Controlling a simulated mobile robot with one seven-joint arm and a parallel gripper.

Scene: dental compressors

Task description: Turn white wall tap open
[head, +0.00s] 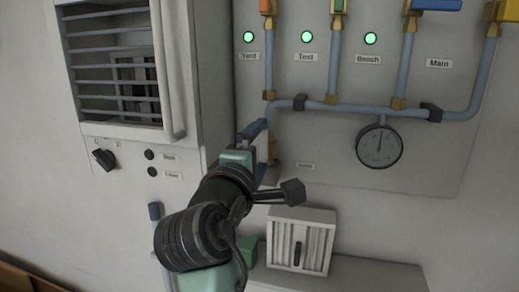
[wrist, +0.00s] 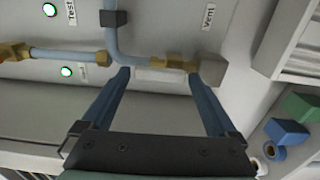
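A pale bar that looks like the white wall tap's handle (wrist: 160,76) lies beside a brass fitting (wrist: 172,61) on the grey-blue pipe in the wrist view. My gripper (wrist: 160,78) is open, with its two blue fingers apart and their tips near either end of the bar. I cannot tell whether they touch it. In the head view my gripper (head: 259,150) is at the lower left of the pipe panel, with the white handle (head: 263,148) partly showing between the fingers. My arm hides most of the tap there.
A pipe panel (head: 450,150) carries a round gauge (head: 379,146), green lights and other taps along the top. A slatted cabinet (head: 115,70) stands at the left. A small white box (head: 315,216) sits below the panel. A "Vent" label (wrist: 209,17) shows near the grey block (wrist: 213,71).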

